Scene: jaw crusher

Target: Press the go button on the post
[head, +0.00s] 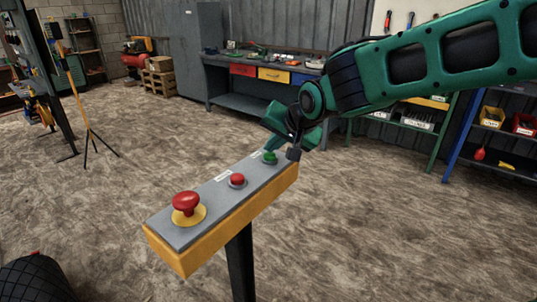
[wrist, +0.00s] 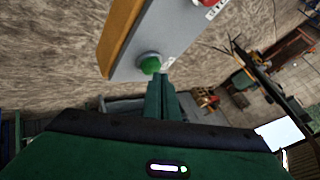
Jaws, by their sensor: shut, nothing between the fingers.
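The go button is the green button (head: 270,157) at the far right end of the control box (head: 215,208) on a dark post (head: 240,265). My gripper (head: 272,148) is shut and empty, with its tips just at or above the green button. In the wrist view, the shut fingers (wrist: 162,80) point at the green button (wrist: 151,64), their tips beside its edge. I cannot tell whether they touch it. A small red button (head: 237,179) sits mid-box, and a red mushroom button (head: 186,203) on a yellow base is at the near left end.
A workbench (head: 262,104) with red, yellow and blue drawers stands at the back. Shelves with bins (head: 492,117) are at the right. A tripod stand (head: 88,130) is at the left. The floor around the post is clear.

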